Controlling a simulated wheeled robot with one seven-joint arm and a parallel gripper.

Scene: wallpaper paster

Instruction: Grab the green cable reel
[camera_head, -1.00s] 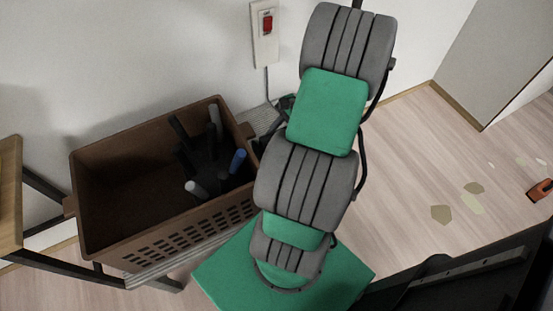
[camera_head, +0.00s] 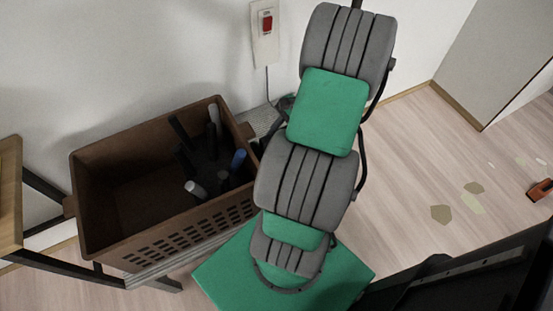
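No green cable reel shows clearly. A small dark, greenish thing (camera_head: 286,103) at the foot of the wall is mostly hidden behind a tall structure of grey ribbed pads (camera_head: 305,185) and green panels (camera_head: 327,112). I cannot tell whether this small thing is the reel. A thin cord runs down towards it from a wall plate (camera_head: 265,35) with a red switch. My gripper cannot be made out anywhere, so its opening and its distance to the reel do not show.
A brown crate (camera_head: 180,238) on the left holds several dark pieces, some with grey or blue ends. A wooden-topped frame (camera_head: 12,190) stands at far left. A green base (camera_head: 235,275) lies below the padded structure. A black thing (camera_head: 460,280) fills the lower right. Floor right of centre is mostly clear.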

